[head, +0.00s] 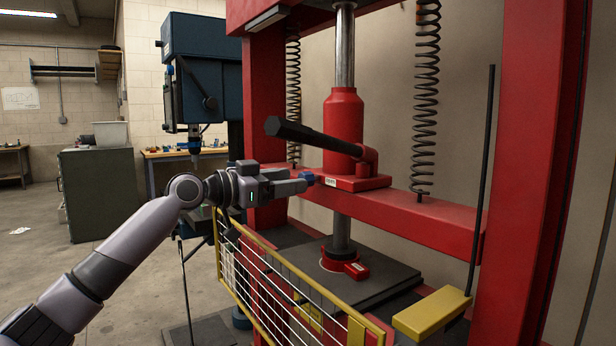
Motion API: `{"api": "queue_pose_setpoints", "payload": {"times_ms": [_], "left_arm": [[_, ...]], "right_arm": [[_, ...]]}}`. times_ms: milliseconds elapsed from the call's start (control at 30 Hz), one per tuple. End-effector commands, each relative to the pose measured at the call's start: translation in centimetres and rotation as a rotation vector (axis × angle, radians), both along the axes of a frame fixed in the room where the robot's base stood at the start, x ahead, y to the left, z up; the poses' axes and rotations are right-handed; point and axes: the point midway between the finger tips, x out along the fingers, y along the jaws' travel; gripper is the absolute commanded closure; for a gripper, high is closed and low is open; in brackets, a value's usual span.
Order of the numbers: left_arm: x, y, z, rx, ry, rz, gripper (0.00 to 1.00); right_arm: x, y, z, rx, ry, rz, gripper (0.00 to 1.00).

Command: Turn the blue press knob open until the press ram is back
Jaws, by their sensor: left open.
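The small blue press knob (308,177) sits at the front of the red jack base on the red crossbeam (400,218). My left gripper (302,183) comes in from the left, and its open fingers point at the knob. The fingertips are right at the knob and overlap it in the picture; I cannot tell whether they touch it. The grey press ram (341,233) hangs below the crossbeam. Its lower end is at a red ring and block (346,265) on the dark press bed (375,283). My right gripper is out of view.
A black pump handle (310,137) juts left above my gripper from the red jack cylinder (343,120). A yellow-railed guard (285,280) stands in front of the bed. A red column (525,150) and a yellow plate (431,312) are at right. A drill press (205,65) stands behind left.

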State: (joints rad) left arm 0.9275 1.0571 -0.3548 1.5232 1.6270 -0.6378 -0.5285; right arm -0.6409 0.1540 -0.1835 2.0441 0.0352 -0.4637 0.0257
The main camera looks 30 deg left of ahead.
Motion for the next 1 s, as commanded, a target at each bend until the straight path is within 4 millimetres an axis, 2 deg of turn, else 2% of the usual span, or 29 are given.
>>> {"api": "queue_pose_setpoints", "payload": {"times_ms": [100, 300, 667, 700, 767, 800, 867, 1000], "left_arm": [[1.8, -0.8, 0.3, -0.003, -0.001, -0.001, 0.39], [3.7, -1.7, 0.1, -0.002, -0.001, 0.000, 0.39], [4.3, -1.9, 0.0, 0.000, -0.001, 0.001, 0.39], [4.3, -1.9, 0.0, 0.000, -0.001, 0.001, 0.45], [4.2, -1.9, 0.0, 0.000, -0.001, 0.001, 0.65], [4.3, -1.9, 0.0, 0.000, -0.001, 0.001, 0.78], [4.2, -1.9, 0.0, 0.000, -0.001, 0.001, 0.95], [4.2, -1.9, 0.0, -0.002, 0.001, 0.001, 0.95]], "right_arm": [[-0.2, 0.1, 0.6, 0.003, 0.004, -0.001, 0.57], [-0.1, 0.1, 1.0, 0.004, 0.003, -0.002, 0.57], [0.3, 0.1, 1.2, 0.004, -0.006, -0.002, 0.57], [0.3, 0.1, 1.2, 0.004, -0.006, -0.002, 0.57], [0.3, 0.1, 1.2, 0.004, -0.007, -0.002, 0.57], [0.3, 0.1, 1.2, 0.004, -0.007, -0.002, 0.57], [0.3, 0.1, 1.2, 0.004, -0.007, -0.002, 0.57], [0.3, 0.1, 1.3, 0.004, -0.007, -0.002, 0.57]]}}
